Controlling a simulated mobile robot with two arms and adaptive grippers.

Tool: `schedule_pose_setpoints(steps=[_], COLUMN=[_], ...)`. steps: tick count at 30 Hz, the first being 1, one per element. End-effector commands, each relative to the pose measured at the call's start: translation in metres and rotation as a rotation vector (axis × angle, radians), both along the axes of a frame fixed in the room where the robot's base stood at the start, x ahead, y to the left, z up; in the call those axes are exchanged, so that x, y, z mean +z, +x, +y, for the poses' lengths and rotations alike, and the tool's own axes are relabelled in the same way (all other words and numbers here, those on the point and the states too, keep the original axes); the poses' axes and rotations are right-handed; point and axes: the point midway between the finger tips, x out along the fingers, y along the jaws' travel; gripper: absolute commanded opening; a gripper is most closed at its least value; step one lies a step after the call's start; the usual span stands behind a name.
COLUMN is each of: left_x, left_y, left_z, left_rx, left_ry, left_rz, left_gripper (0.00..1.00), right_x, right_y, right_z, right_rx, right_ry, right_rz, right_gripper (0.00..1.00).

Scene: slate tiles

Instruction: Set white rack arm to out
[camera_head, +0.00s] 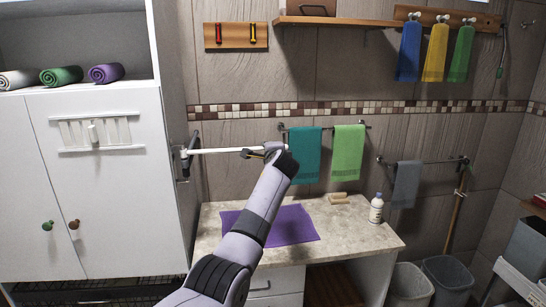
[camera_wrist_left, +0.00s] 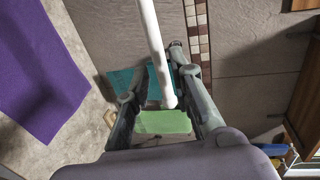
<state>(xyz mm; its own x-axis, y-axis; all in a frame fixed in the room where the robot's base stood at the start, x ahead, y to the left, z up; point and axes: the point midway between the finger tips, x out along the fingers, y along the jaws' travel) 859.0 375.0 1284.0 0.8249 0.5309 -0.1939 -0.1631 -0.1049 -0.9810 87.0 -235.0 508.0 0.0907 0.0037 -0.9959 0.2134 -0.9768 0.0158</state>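The white rack arm (camera_head: 222,150) is a thin rod. It runs right from a dark wall mount (camera_head: 184,160) beside the white cabinet, roughly level, above the counter. My left gripper (camera_head: 254,153) is at the rod's right end, partly hidden by my own wrist. In the left wrist view the rod (camera_wrist_left: 152,40) passes between the two fingers of my left gripper (camera_wrist_left: 160,66). The fingers stand apart with gaps on both sides of the rod, and its rounded end lies inside them. I cannot tell whether either finger touches it. My right gripper is not in view.
A teal towel (camera_head: 305,155) and a green towel (camera_head: 347,152) hang on a bar just behind the gripper. The counter (camera_head: 350,238) below holds a purple cloth (camera_head: 290,228) and a white bottle (camera_head: 376,208). The white cabinet (camera_head: 110,195) stands close on the left.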

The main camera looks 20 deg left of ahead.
Motion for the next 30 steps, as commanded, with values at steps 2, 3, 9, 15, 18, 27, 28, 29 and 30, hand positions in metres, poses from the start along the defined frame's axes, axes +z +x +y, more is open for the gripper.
schedule_pose_setpoints(steps=[2, 3, 9, 15, 18, 27, 28, 29, 30], left_x=[0.0, 0.001, 0.007, 0.012, 0.015, 0.019, 0.019, 0.019, 0.019], left_y=[-0.007, -0.011, -0.031, -0.055, -0.065, -0.08, -0.081, -0.081, -0.081], left_z=[-0.004, -0.007, -0.02, -0.034, -0.041, -0.05, -0.05, -0.05, -0.05], left_rx=[-0.002, -0.003, -0.003, -0.003, -0.003, -0.001, -0.001, -0.001, -0.001], left_ry=[-0.003, -0.001, -0.001, -0.002, -0.001, -0.001, -0.001, -0.001, -0.001], left_rz=[0.0, -0.001, -0.001, -0.001, -0.001, 0.001, 0.001, 0.001, 0.001], left_gripper=[0.21, 0.21, 0.21, 0.21, 0.21, 0.21, 0.21, 0.21, 0.21], right_x=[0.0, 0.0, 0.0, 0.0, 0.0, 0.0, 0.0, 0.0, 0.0], right_y=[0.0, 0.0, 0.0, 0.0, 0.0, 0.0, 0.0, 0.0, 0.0], right_z=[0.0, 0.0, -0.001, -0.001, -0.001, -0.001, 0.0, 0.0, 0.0], right_rx=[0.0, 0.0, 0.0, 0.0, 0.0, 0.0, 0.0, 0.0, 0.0], right_ry=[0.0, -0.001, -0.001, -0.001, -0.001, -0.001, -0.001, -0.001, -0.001], right_rz=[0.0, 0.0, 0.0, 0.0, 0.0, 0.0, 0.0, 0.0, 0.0], right_gripper=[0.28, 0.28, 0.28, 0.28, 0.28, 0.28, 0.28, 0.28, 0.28])
